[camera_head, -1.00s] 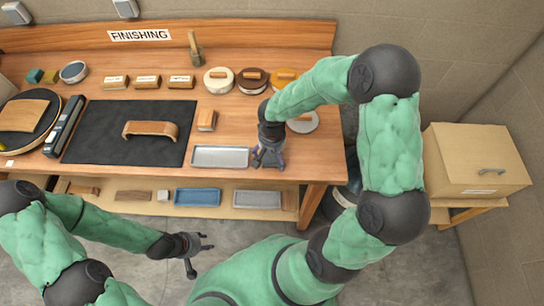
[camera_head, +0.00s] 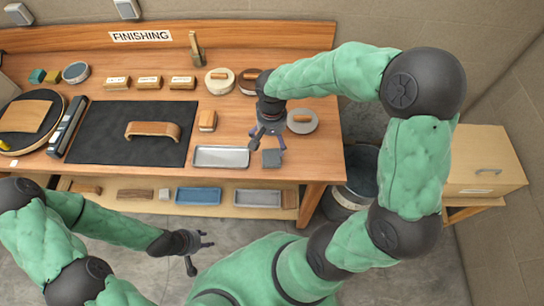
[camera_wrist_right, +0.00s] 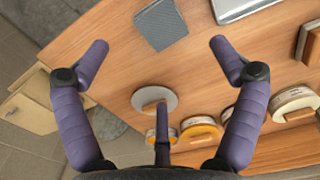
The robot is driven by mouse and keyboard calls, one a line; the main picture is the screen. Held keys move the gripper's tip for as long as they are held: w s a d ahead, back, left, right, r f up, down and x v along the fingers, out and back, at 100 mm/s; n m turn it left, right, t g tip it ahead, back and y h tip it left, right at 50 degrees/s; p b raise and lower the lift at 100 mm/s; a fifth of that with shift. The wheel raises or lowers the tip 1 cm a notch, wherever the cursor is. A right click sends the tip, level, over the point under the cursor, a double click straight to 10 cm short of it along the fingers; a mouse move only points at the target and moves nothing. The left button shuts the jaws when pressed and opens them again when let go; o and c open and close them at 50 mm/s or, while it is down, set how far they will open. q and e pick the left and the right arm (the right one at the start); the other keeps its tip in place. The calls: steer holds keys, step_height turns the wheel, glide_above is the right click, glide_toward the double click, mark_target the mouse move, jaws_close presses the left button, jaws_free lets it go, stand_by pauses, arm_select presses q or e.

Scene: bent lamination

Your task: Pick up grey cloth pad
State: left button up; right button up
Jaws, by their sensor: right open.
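The grey cloth pad (camera_head: 271,158) lies flat on the wooden bench near its front edge, just right of the metal tray. In the right wrist view the pad (camera_wrist_right: 160,24) shows beyond the fingertips, between them and towards the top. My right gripper (camera_head: 267,138) is over the bench just behind the pad, open and empty; its two purple fingers (camera_wrist_right: 158,52) are spread wide in the wrist view. My left gripper (camera_head: 199,246) is low in front of the bench, away from the pad, with its fingers apart and nothing between them.
A metal tray (camera_head: 221,157) lies left of the pad. A round grey-lidded tin (camera_head: 302,121) stands behind it to the right, with more tins at the back. A black mat (camera_head: 100,120) holds a curved wooden piece (camera_head: 153,130). A bin (camera_head: 355,180) stands right of the bench.

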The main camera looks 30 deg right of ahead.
mark_target(272, 155)
steer(key=f, duration=0.3)
steer(key=f+b, duration=0.1)
steer(key=f, duration=0.3)
steer(key=f+b, duration=0.1)
steer(key=f, duration=0.2)
steer(key=shift+w+d+f, duration=0.15)
steer(key=shift+w+f, duration=0.15)
steer(key=shift+w, duration=0.05)
steer(key=c, duration=1)
